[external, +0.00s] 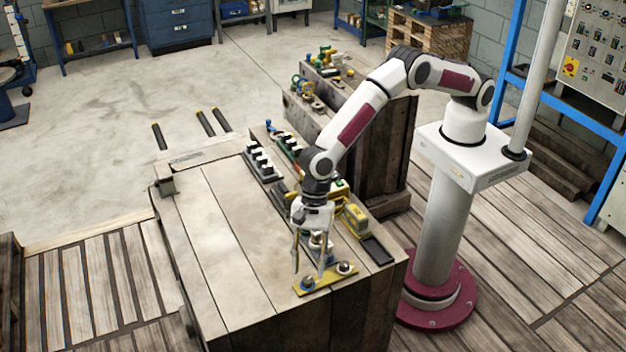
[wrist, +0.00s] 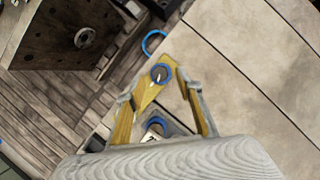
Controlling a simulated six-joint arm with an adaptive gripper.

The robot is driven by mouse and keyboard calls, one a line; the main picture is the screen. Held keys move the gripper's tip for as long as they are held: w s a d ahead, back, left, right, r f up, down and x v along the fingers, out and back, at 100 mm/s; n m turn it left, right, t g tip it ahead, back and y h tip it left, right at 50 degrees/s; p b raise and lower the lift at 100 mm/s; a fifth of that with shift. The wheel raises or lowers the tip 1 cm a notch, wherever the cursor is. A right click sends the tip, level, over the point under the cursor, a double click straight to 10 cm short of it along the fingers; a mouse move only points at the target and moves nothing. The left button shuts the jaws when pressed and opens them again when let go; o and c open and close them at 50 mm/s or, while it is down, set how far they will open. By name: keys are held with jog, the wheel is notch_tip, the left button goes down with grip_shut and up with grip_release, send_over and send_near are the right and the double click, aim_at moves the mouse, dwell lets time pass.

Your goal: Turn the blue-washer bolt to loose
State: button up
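The bolt with the blue washer (wrist: 160,74) shows in the wrist view. It has a dark head with a pale mark and sits on a yellow plate (wrist: 146,93). In the external view the yellow plate (external: 326,280) lies at the near end of the bench and carries two bolts. My gripper (external: 309,272) points down over this plate. In the wrist view my gripper (wrist: 159,94) is open, with its two fingers apart and nothing between the tips. The blue-washer bolt lies just beyond the fingertips.
Another blue-ringed part (wrist: 156,126) shows between the fingers, nearer my palm. A yellow block (external: 355,218) and a dark tray (external: 377,250) stand right of my gripper. The bench top (external: 225,235) left of it is clear.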

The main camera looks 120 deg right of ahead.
aim_at(308, 280)
jog(key=shift+x, duration=1.55)
